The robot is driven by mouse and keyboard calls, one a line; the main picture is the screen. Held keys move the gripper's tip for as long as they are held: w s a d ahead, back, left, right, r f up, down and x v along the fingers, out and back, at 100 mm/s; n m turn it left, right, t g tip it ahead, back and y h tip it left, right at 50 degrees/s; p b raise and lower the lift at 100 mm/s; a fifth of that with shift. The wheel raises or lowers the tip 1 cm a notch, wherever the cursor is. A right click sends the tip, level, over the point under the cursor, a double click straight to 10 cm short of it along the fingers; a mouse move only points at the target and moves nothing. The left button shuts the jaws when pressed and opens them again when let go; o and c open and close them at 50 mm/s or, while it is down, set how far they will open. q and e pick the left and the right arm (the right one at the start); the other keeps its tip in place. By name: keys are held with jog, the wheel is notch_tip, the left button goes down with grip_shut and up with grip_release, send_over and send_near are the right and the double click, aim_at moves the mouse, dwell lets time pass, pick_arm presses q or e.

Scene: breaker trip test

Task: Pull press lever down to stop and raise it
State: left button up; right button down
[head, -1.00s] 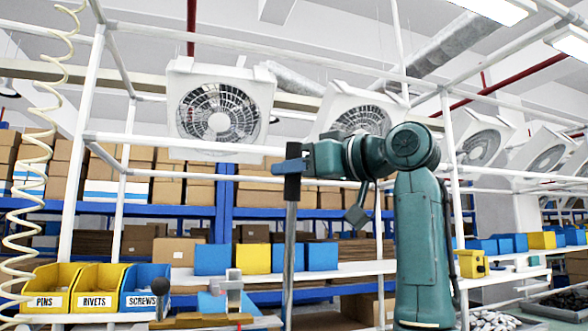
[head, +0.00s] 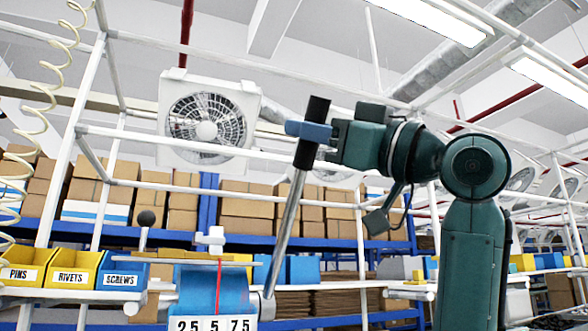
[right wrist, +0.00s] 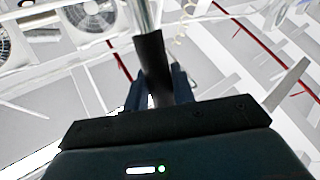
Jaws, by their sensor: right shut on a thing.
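The press lever (head: 285,225) is a grey metal rod with a black grip (head: 312,132) at its top. It stands tilted, its top leaning right, and its foot meets the right side of a blue press body (head: 212,290). My right gripper (head: 308,132) is shut around the black grip. In the right wrist view the grip (right wrist: 152,65) lies between the fingers (right wrist: 165,88), with the metal rod running on beyond it. A number strip (head: 213,325) on the press front is cut off by the bottom edge. My left gripper is not in view.
A ball-topped knob (head: 146,218) stands left of the press. Yellow and blue bins marked PINS (head: 24,268), RIVETS (head: 72,268) and SCREWS (head: 122,271) sit at the left. White frame poles (head: 65,160) and a fan (head: 208,125) are behind. The space around the lever's top looks clear.

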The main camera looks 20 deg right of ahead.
pick_arm(q)
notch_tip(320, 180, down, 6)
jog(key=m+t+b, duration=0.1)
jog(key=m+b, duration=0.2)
jog(key=b, duration=0.8)
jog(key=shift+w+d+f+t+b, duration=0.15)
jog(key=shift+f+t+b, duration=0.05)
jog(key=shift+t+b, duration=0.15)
pick_arm(e)
jog(key=s+f+n+g+y, duration=0.3)
jog(key=s+f+n+y, duration=0.5)
jog(key=f, duration=0.5)
jog(key=shift+s+f+n, duration=0.2)
jog(key=shift+s+n, duration=0.4)
jog(key=c, duration=1.2)
grip_release()
jog(key=shift+d, duration=0.15)
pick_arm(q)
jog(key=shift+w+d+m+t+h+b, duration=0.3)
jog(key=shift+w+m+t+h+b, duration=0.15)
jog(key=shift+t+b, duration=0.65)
pick_arm(e)
jog(key=v, duration=1.3)
jog(key=shift+f, duration=0.1)
